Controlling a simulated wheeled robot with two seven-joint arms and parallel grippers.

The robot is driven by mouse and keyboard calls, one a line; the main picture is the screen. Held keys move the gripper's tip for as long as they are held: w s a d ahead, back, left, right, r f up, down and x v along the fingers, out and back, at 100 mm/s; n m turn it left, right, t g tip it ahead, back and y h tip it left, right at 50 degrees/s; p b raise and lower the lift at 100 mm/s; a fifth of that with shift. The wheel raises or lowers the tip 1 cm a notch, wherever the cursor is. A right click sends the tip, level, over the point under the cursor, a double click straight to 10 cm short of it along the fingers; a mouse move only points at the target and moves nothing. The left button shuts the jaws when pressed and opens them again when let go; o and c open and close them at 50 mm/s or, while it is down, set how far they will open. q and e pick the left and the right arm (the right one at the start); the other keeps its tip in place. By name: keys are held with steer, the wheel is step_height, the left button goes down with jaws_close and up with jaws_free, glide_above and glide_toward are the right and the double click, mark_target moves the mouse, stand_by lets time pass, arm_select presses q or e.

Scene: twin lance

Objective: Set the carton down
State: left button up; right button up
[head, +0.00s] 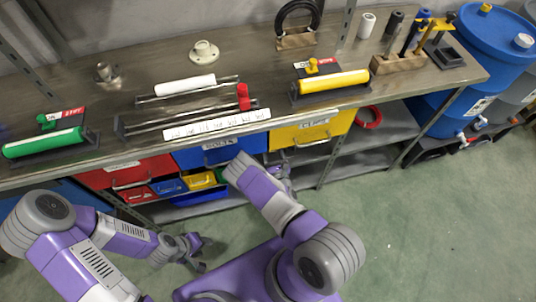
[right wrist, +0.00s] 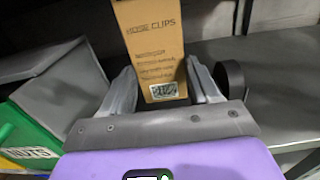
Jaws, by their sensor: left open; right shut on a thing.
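The carton (right wrist: 152,45) is a brown box printed "HOSE CLIPS" with a barcode label. In the right wrist view it stands between the two fingers of my right gripper (right wrist: 158,75), which is shut on it. Its top is cut off by the frame, and I cannot tell whether its base touches a surface. In the head view I cannot make out the carton; my right arm reaches under the bench front by the drawers. My left gripper (head: 194,252) is open and empty, low in front of the bench.
In the right wrist view a grey shelf (right wrist: 275,80) extends right, with a dark round object (right wrist: 232,78) close to the right finger. A green bin (right wrist: 22,135) and a grey box-like shape (right wrist: 60,90) are at left. The bench top (head: 240,60) holds racks and tools.

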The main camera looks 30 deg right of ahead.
steer(key=shift+s+f+b, duration=0.2)
steer(key=shift+f, duration=0.3)
steer(key=shift+s+f+b, duration=0.2)
steer(key=shift+f, duration=0.3)
step_height(320, 180, down, 4)
steer(key=b, duration=0.3)
steer(key=shift+f, duration=0.2)
steer(key=shift+w+f, duration=0.1)
steer(key=shift+w, duration=0.05)
arm_select(q)
steer(key=f, duration=0.4)
steer(key=shift+s+f, duration=0.15)
steer(key=shift+s, duration=0.05)
arm_select(e)
steer(key=shift+w, duration=0.1)
steer(key=shift+f, duration=0.1)
steer(key=o, duration=1.3)
